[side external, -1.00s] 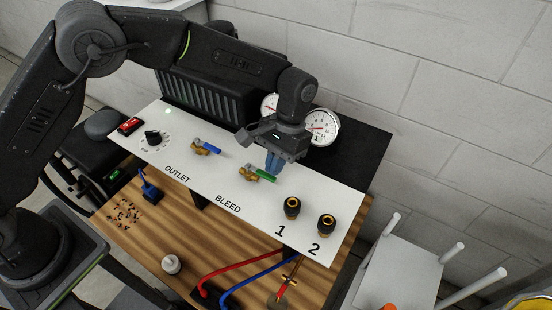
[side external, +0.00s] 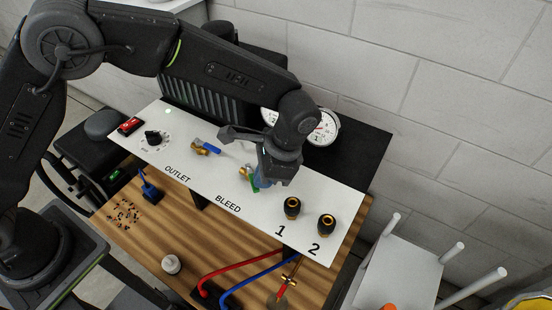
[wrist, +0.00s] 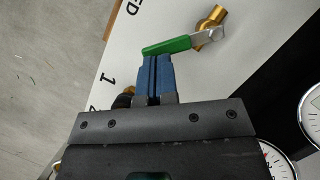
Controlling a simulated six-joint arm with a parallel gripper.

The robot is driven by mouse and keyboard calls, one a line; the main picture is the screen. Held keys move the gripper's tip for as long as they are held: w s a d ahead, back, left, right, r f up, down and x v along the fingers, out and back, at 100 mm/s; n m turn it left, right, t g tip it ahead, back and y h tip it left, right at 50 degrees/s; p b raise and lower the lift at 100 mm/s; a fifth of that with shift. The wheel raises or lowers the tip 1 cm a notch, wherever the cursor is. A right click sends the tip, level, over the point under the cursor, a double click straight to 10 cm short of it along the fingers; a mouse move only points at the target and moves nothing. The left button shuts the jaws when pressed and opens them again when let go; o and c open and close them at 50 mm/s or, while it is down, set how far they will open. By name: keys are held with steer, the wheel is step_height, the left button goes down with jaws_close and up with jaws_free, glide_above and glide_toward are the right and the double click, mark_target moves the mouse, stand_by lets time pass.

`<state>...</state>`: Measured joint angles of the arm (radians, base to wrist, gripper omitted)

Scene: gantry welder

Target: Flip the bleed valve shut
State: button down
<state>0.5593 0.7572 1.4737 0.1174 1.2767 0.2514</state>
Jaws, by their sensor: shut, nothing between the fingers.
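The bleed valve has a brass body (side external: 243,172) and a green lever handle (side external: 254,184), on the white panel above the word BLEED. The handle points toward the front of the panel, at an angle to the body. In the wrist view, the green handle (wrist: 168,46) runs left from the brass body (wrist: 212,20). My gripper (side external: 263,184) is shut and empty, with its blue fingers low over the panel on the right side of the handle. In the wrist view, the fingertips (wrist: 154,58) are at the handle's free end, seemingly touching it.
The outlet valve with a blue handle (side external: 205,144) is to the left on the panel (side external: 185,165). Two black fittings (side external: 292,208) stand to the right, above labels 1 and 2. Pressure gauges (side external: 324,127) are behind my gripper. Red and blue hoses (side external: 250,278) lie in front.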

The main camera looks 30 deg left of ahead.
steer(key=s+m, duration=0.1)
steer(key=a+m+t, duration=0.1)
steer(key=m, duration=0.1)
steer(key=shift+s+y, duration=0.3)
steer(key=shift+s, duration=0.05)
steer(key=m, duration=0.1)
steer(key=s+a+m+t, duration=0.1)
steer(key=m, duration=0.1)
steer(key=shift+w+a, duration=0.1)
steer(key=shift+w, duration=0.05)
steer(key=shift+w+a, duration=0.35)
steer(key=shift+w, duration=0.25)
steer(key=shift+d, duration=0.1)
